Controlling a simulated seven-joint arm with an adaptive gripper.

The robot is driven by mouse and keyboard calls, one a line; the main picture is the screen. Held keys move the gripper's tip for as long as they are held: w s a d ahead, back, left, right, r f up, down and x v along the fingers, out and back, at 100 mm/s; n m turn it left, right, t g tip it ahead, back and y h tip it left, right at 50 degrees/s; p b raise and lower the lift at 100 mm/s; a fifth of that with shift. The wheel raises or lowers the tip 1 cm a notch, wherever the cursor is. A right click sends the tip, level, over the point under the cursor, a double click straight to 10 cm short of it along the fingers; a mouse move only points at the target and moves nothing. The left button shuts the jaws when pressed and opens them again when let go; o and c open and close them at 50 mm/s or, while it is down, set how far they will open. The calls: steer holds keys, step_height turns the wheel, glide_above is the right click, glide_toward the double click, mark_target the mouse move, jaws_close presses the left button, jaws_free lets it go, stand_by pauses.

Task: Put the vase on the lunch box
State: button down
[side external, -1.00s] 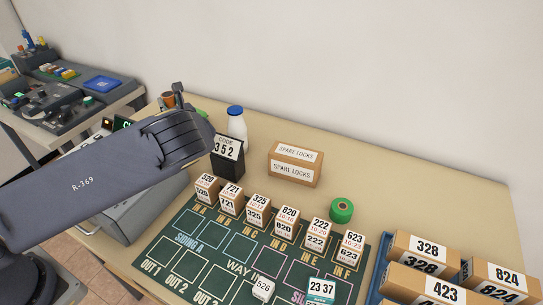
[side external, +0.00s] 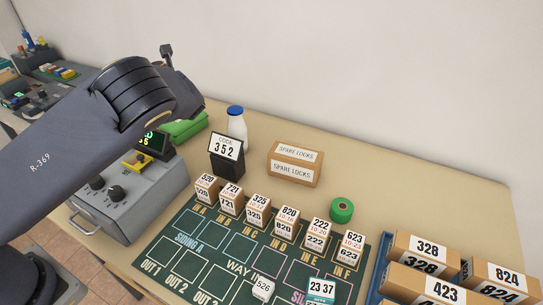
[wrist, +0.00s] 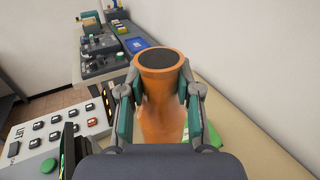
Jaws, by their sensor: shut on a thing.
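In the wrist view, an orange vase (wrist: 160,105) with a dark round top opening stands between the fingers of my gripper (wrist: 159,88). The fingers are shut on its sides. In the side view the vase and fingertips are hidden behind my arm. The green lunch box (side external: 184,128) lies on the table near the wall, left of the white bottle, partly covered by my arm in that view. My gripper appears to be above the table near the lunch box; the exact gap cannot be told.
A spare locks box (side external: 295,163) and numbered blocks on a green board (side external: 215,245) lie further right.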

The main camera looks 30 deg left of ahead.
steer(key=s+r, duration=0.3)
steer(key=s, duration=0.4)
steer(key=w+a+f, duration=0.2)
steer(key=w+f, duration=1)
steer(key=w, duration=0.1)
steer(key=shift+w+a+f, duration=0.15)
steer(key=shift+w+a, duration=0.15)
steer(key=shift+a, duration=0.05)
steer(key=shift+f, duration=0.1)
steer(key=c, duration=0.8)
jaws_free()
